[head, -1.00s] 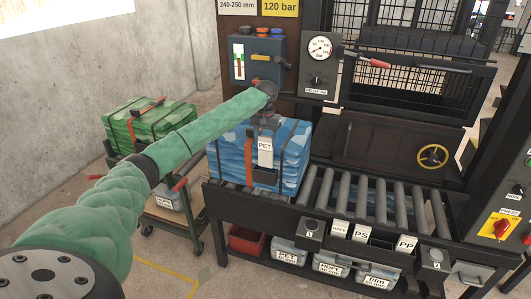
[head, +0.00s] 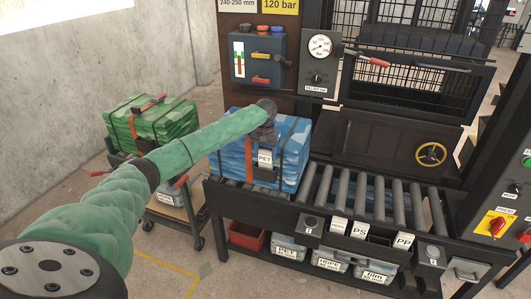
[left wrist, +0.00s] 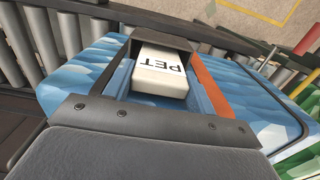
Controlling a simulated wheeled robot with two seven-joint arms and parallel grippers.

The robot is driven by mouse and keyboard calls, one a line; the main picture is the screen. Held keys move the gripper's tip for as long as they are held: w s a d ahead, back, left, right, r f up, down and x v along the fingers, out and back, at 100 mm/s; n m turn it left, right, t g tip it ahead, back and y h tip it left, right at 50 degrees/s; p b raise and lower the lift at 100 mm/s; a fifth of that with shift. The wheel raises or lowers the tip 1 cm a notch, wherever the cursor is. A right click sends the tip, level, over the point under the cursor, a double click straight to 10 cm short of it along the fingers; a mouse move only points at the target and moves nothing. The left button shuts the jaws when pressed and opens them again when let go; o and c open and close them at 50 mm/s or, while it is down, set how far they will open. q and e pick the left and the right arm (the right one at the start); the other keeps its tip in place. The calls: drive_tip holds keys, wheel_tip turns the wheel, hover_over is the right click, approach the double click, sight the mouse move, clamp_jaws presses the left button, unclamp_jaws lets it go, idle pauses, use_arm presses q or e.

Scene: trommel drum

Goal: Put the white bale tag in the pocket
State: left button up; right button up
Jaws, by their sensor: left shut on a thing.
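The white bale tag (head: 265,158), marked PET, stands upright at the front of the blue bale (head: 294,150). My left gripper (head: 266,146) is shut on its upper end. The black pocket (head: 265,175) is on the bale's front face, directly below the tag. In the left wrist view the tag (left wrist: 160,72) shows with its lettering upside down, and its far end reaches under the dark pocket's rim (left wrist: 152,37). The tag's lower end seems to be inside the pocket; how deep is hidden. My right gripper is not in view.
The bale sits on a roller conveyor (head: 355,195), with tags marked PS (head: 359,229) and PP (head: 403,241) in holders along its front. A green bale (head: 150,125) stands on a cart at left. A gauge panel (head: 320,62) and blue box (head: 257,60) are behind.

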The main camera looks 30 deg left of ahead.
use_arm(q)
drive_tip(key=o, duration=1.2)
drive_tip(key=shift+f, duration=0.1)
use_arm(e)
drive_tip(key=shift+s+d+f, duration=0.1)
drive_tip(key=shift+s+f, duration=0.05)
use_arm(q)
drive_tip(key=shift+r, duration=0.25)
wheel_tip(320, 180, up, 2)
drive_tip(key=shift+r+b, duration=0.1)
drive_tip(key=shift+b, duration=0.55)
wheel_tip(320, 180, up, 8)
drive_tip(key=shift+r+b, duration=0.25)
drive_tip(key=shift+b, duration=0.9)
drive_tip(key=shift+r, duration=0.55)
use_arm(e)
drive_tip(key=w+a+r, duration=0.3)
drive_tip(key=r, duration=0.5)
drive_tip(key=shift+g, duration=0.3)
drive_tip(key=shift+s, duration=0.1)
